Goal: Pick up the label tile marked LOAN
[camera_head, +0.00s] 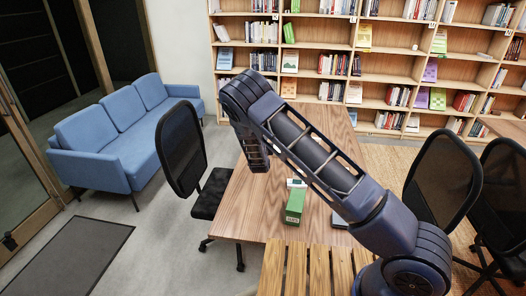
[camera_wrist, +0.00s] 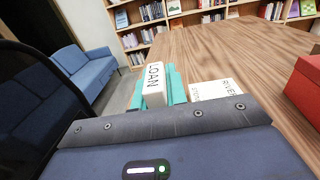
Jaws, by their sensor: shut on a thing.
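The label tile marked LOAN (camera_wrist: 153,82) is a small white block with dark letters, in the middle of the wrist view. My gripper (camera_wrist: 160,88) has teal fingers that show on either side of the tile and is shut on it. The tile's lower end is hidden behind my wrist housing, so I cannot tell whether it touches the table. In the head view my arm hides the tile and the fingers.
The wooden table (camera_head: 240,208) carries a green box (camera_head: 294,205). A white printed item (camera_wrist: 210,90) lies beside the tile, with a red box (camera_wrist: 305,85) farther right. Black chairs (camera_head: 182,150) flank the table. A blue sofa (camera_head: 120,130) stands left; bookshelves line the back.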

